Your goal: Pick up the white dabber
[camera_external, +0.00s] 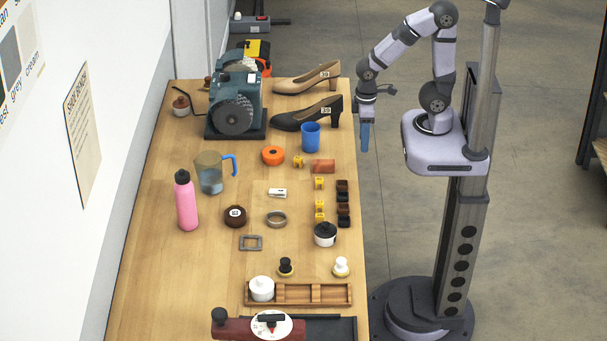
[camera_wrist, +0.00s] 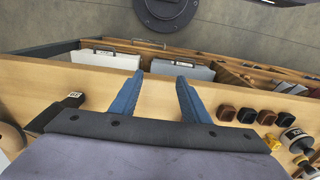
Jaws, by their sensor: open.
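The white dabber (camera_external: 341,266), a white knob on a yellowish base, stands upright near the right edge of the workbench. A similar dabber with a black knob (camera_external: 286,267) stands to its left. My gripper (camera_external: 365,140) is at the bench's right edge, well behind the white dabber in the external view, with blue fingers pointing down. In the wrist view my gripper (camera_wrist: 160,88) has its fingers apart and empty over the bench edge. I cannot make out the white dabber in the wrist view.
The wooden workbench (camera_external: 150,285) holds a black-lidded pot (camera_external: 325,235), brown blocks (camera_external: 343,205), a blue cup (camera_external: 311,137), shoes (camera_external: 300,119) and a grinder (camera_external: 237,105). A wooden tray (camera_external: 327,294) with a white jar (camera_external: 261,288) lies in front of the dabbers.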

